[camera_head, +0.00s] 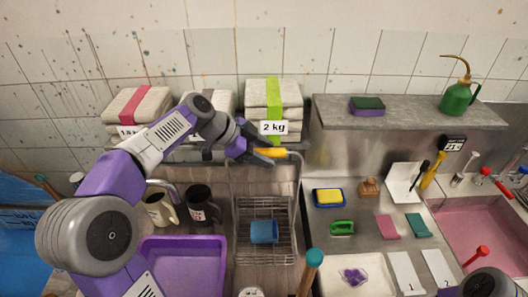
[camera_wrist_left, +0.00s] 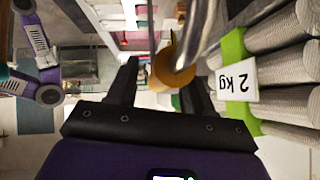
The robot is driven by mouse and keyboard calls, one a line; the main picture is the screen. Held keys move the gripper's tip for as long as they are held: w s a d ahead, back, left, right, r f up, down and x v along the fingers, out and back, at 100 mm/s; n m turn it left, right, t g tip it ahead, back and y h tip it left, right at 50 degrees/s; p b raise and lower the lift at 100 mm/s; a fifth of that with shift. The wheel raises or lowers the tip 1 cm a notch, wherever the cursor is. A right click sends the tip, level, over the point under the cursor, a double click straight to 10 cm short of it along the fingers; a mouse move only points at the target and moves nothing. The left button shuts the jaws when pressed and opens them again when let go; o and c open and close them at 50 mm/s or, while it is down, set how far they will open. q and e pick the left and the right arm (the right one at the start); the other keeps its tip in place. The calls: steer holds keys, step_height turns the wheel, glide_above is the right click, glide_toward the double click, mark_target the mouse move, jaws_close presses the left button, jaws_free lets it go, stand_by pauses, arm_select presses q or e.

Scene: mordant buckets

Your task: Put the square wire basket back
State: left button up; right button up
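The square wire basket (camera_head: 283,258) stands low in the middle of the head view, with a blue cup (camera_head: 264,232) seen inside its outline. Tall wire sides rise to a yellow grip (camera_head: 272,152) at the top. My left gripper (camera_head: 262,157) is beside the left end of that grip. In the left wrist view its dark fingers (camera_wrist_left: 160,90) are spread apart. The orange-yellow grip (camera_wrist_left: 163,66) with a bent metal rod shows between and beyond them; I cannot tell whether they touch it. My right gripper is not in view.
Stacked grey bundles, one labelled 2 kg (camera_head: 273,127), stand on the shelf behind the left gripper. A sponge (camera_head: 328,197) and brushes lie right.

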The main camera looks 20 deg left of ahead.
arm_select(q)
steer(key=shift+o, duration=0.2)
steer(key=v, duration=1.2)
